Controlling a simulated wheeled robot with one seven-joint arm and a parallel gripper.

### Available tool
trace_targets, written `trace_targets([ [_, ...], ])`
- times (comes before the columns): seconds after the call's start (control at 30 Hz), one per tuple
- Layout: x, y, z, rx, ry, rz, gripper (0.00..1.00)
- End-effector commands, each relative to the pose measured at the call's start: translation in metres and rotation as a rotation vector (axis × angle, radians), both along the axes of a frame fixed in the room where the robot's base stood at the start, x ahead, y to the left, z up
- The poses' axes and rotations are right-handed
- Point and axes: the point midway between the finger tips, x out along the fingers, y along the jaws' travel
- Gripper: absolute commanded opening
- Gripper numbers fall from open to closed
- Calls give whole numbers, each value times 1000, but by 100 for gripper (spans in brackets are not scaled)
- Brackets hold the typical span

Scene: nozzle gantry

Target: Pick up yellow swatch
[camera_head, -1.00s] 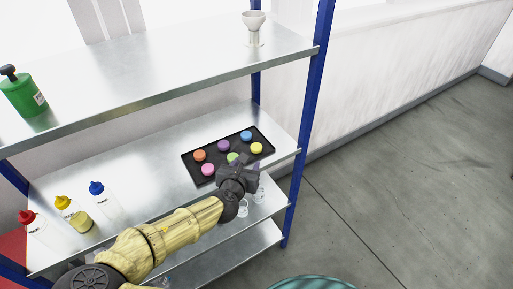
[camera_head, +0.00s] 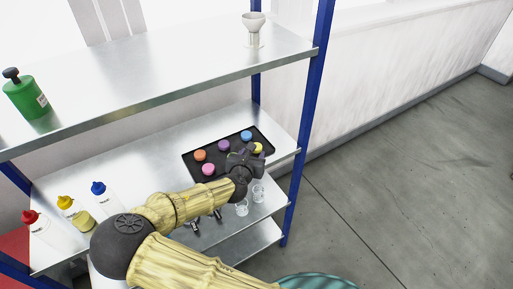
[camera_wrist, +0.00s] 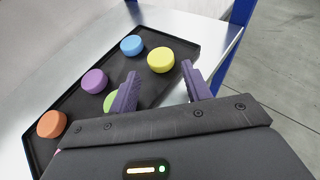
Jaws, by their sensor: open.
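The yellow swatch (camera_wrist: 161,60) is a round disc on the black tray (camera_wrist: 62,93), near the tray's right end. In the head view the yellow swatch (camera_head: 258,148) is partly hidden behind my gripper (camera_head: 255,152). In the wrist view my gripper (camera_wrist: 158,88) is open and empty, with its two purple fingers spread. The yellow swatch lies just beyond the fingertips, roughly in line with the gap between them. I cannot tell how high the fingers are above the tray.
A blue swatch (camera_wrist: 132,45), a purple swatch (camera_wrist: 95,81), an orange swatch (camera_wrist: 51,124) and a partly hidden green swatch (camera_wrist: 110,101) share the tray. A pink swatch (camera_head: 208,169) is there too. A blue post (camera_head: 306,130) stands right of the tray.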

Motion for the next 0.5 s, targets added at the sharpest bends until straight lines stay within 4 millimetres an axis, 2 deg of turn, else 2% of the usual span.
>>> trace_targets([
  [0.3,37,-9,-15,1,0,-2,48],
  [0.5,41,-9,-18,1,0,1,48],
])
